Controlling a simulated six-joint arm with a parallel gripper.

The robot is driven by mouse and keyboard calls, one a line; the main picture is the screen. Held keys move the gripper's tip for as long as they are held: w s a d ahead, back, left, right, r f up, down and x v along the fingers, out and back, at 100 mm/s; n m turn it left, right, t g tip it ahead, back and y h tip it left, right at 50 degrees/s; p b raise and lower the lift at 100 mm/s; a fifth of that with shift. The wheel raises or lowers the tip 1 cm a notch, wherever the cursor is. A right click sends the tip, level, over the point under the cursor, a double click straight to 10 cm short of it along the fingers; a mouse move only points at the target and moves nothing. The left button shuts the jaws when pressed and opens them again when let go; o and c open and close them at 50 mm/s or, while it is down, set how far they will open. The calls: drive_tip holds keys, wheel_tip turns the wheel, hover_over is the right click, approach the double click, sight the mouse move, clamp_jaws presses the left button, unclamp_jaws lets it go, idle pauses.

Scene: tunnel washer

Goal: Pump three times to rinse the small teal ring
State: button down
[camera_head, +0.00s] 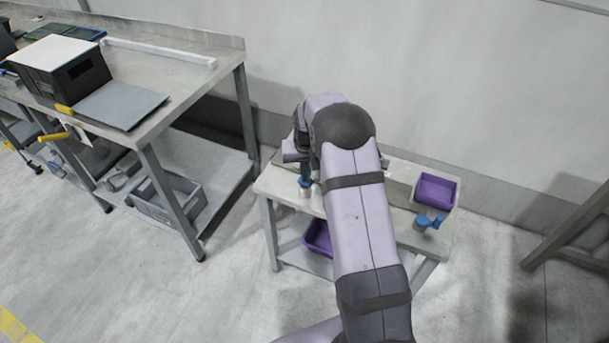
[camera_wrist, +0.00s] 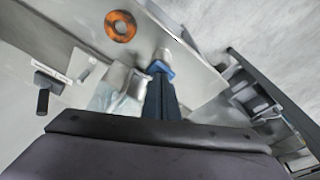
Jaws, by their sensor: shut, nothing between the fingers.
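My gripper is shut and empty. I cannot tell whether it touches the fitting. My arm hides most of the gripper in the head view. An orange ring (camera_wrist: 120,26) lies on the bench top in the wrist view. I see no teal ring in either view.
A purple bin (camera_head: 437,190) and another blue fitting (camera_head: 426,222) are at the bench's right end. A second purple bin (camera_head: 318,237) sits on the lower shelf. A clear container (camera_wrist: 113,88) and a black handle (camera_wrist: 42,101) show left of my gripper. A larger table (camera_head: 205,85) stands left.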

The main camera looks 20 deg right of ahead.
drive_tip(key=shift+s+r, duration=0.1)
drive_tip(key=shift+w+p+v, duration=0.2)
drive_tip(key=shift+p+v, duration=0.75)
drive_tip(key=shift+v, duration=0.1)
drive_tip(key=shift+w, duration=0.1)
idle(0.3)
drive_tip(key=shift+s+b+x, duration=0.25)
drive_tip(key=shift+b+x, duration=0.45)
drive_tip(key=shift+x, duration=0.55)
drive_tip(key=shift+s, duration=0.1)
drive_tip(key=shift+r, duration=0.15)
drive_tip(key=shift+w+p+v, duration=0.2)
drive_tip(key=shift+p+v, duration=0.8)
drive_tip(key=shift+v, duration=0.05)
drive_tip(key=shift+w+r, duration=0.1)
drive_tip(key=shift+w, duration=0.05)
